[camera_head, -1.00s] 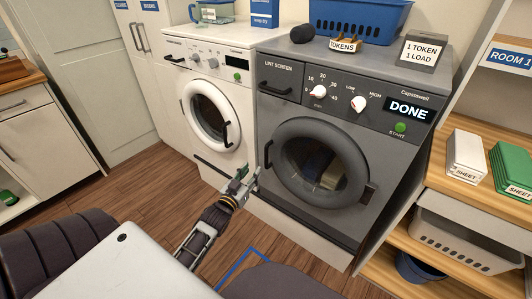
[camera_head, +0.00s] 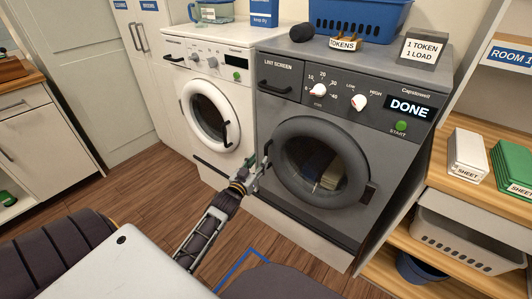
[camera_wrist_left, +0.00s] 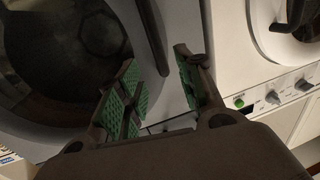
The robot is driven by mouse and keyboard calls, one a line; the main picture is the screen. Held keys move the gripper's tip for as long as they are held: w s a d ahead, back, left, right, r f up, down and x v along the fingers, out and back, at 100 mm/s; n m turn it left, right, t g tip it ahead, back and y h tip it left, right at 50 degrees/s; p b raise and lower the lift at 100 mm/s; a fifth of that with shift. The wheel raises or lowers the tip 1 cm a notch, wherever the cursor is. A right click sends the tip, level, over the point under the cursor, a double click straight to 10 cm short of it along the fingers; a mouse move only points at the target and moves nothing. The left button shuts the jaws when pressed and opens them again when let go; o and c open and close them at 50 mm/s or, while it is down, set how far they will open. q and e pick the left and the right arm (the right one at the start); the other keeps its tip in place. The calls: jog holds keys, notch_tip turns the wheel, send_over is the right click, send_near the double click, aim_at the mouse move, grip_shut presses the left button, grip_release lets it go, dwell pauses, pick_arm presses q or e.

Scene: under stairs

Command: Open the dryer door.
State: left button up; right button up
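The dark grey dryer (camera_head: 330,212) stands right of the white washer, its display reading DONE. Its round door (camera_head: 279,178) is shut, with laundry visible behind the glass; it also shows in the left wrist view (camera_wrist_left: 30,118). The dark upright door handle (camera_head: 268,152) is on the door's left side. My left gripper (camera_head: 258,168) is at the handle's lower part. In the left wrist view, the green-padded fingers are apart and the handle (camera_wrist_left: 152,35) lies between their tips. I cannot tell if either finger touches it. My right gripper is not in view.
The white washer (camera_head: 222,150) is close on the left, its door shut. Shelves with a grey basket (camera_head: 465,240) stand at the right. A blue basket (camera_head: 358,18), a tokens holder (camera_head: 342,44) and a sign (camera_head: 422,50) are on the dryer. Wooden floor lies in front.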

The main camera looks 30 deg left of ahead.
aim_at(265, 153)
pick_arm(q)
jog(key=shift+w+a, duration=0.15)
jog(key=shift+w, duration=1.2)
jog(key=shift+w+a+b, duration=0.15)
jog(key=shift+w+b, duration=0.25)
jog(key=shift+w, duration=0.6)
jog(key=shift+w+a+b, duration=0.15)
jog(key=shift+w+b, duration=0.15)
jog(key=shift+w, duration=1.2)
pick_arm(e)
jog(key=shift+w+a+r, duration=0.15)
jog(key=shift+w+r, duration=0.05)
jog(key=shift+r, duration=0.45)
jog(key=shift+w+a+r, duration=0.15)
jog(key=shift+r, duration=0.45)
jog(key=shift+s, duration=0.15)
pick_arm(q)
grip_shut()
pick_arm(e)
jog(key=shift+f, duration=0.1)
